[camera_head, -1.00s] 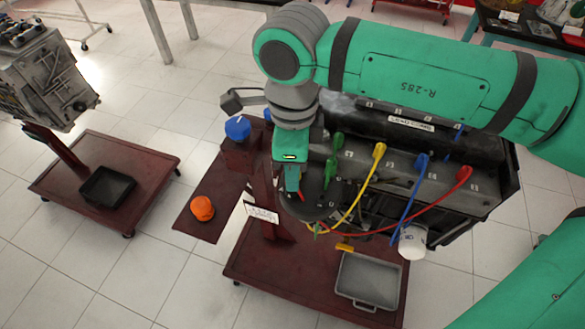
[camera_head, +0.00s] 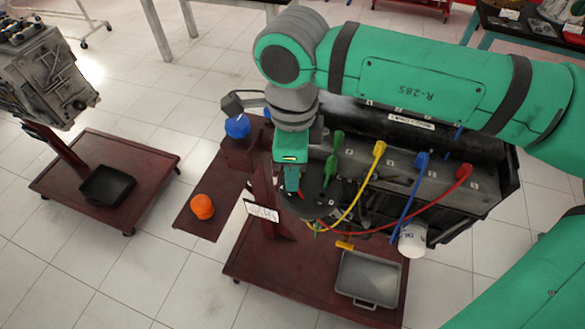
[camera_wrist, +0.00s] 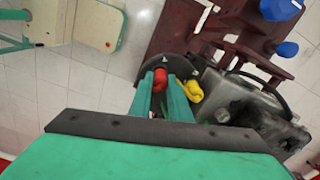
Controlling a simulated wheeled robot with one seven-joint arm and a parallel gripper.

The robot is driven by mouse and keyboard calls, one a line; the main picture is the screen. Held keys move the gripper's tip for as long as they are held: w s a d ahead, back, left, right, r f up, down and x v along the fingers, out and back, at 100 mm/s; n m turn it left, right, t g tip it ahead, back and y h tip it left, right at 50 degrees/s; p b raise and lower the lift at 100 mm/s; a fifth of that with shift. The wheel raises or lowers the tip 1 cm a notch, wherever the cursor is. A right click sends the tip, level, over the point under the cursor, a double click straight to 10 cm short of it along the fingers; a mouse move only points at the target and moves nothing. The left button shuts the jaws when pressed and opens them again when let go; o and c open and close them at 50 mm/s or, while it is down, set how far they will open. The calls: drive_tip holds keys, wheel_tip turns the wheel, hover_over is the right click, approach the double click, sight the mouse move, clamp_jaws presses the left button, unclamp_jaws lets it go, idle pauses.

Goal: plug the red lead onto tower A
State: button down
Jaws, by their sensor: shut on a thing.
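The red lead (camera_head: 420,207) runs from a red boot on the engine's right end, left to the dark round cap below my gripper. My gripper (camera_head: 293,190) is over that cap (camera_head: 318,208). In the wrist view my gripper (camera_wrist: 165,88) is shut on the lead's red end boot (camera_wrist: 160,77), at the dark cap (camera_wrist: 148,72). A white mark shows on the cap just beyond the boot, but I cannot read it as A. The tower under the boot is hidden, so I cannot tell whether the boot is seated.
A yellow boot (camera_wrist: 193,91) is close beside my fingers on the right. Green (camera_head: 333,165), yellow (camera_head: 360,178) and blue (camera_head: 408,195) leads stand along the engine. A grey tray (camera_head: 370,280) is below.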

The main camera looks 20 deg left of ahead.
drive_tip(key=shift+f, duration=0.5)
idle(0.9)
drive_tip(key=c, duration=1.6)
unclamp_jaws()
drive_tip(key=shift+o, duration=0.2)
wheel_tip(320, 180, up, 11)
drive_tip(key=shift+f, duration=0.1)
